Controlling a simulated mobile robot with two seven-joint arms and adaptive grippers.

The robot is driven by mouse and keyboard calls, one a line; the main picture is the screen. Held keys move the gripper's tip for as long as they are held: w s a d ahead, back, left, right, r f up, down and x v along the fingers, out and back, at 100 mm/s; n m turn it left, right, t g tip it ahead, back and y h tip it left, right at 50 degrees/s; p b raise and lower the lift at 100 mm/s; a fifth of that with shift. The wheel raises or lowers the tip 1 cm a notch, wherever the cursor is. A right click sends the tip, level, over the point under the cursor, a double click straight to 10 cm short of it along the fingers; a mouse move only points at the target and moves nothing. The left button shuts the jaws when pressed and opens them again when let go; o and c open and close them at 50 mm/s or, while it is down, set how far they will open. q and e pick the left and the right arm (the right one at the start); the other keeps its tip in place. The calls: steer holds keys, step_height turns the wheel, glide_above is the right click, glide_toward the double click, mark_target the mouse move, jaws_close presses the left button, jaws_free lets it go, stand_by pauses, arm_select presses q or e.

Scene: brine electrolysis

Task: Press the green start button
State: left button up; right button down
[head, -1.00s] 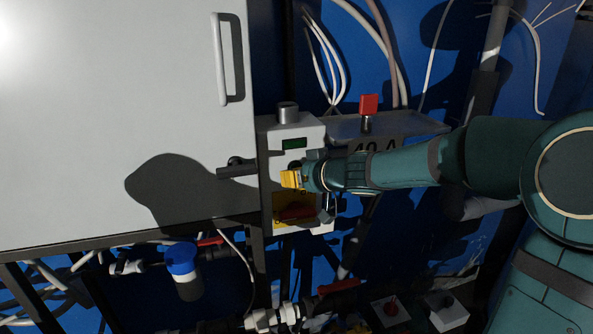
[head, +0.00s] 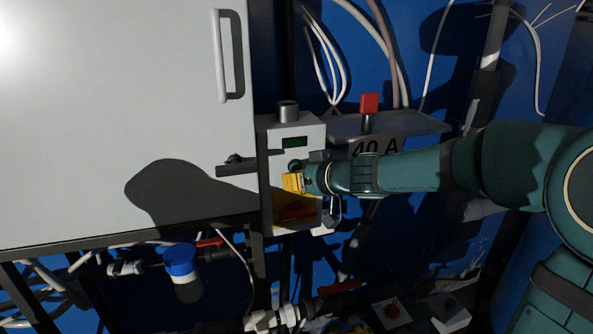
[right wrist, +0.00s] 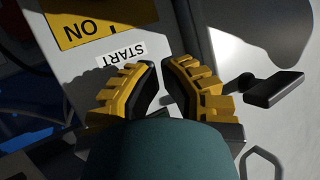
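The grey control box (head: 312,131) stands right of the large white cabinet, with a small dark display near its top. A round dark green button (head: 295,165) shows partly on its front, just above my right gripper (head: 293,182). The yellow fingertips are close in front of the box; I cannot tell whether they touch it. In the right wrist view, the two fingers of the gripper (right wrist: 158,72) are apart with a narrow empty gap, beside the START label (right wrist: 122,54). The button is not visible there. My left gripper is not in view.
A dark handle (head: 236,168) juts out left of the fingers. A yellow plate with a red switch (head: 296,213) lies below them. A shelf marked 40 A with a red knob (head: 369,103) is at right. The white cabinet (head: 120,110) fills the left.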

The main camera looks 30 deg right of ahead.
steer(key=s+b, duration=0.1)
steer(key=s, duration=0.1)
steer(key=s+a+b, duration=0.1)
steer(key=s, duration=0.2)
steer(key=shift+a, duration=0.1)
stand_by(0.3)
steer(key=shift+w, duration=0.1)
stand_by(0.6)
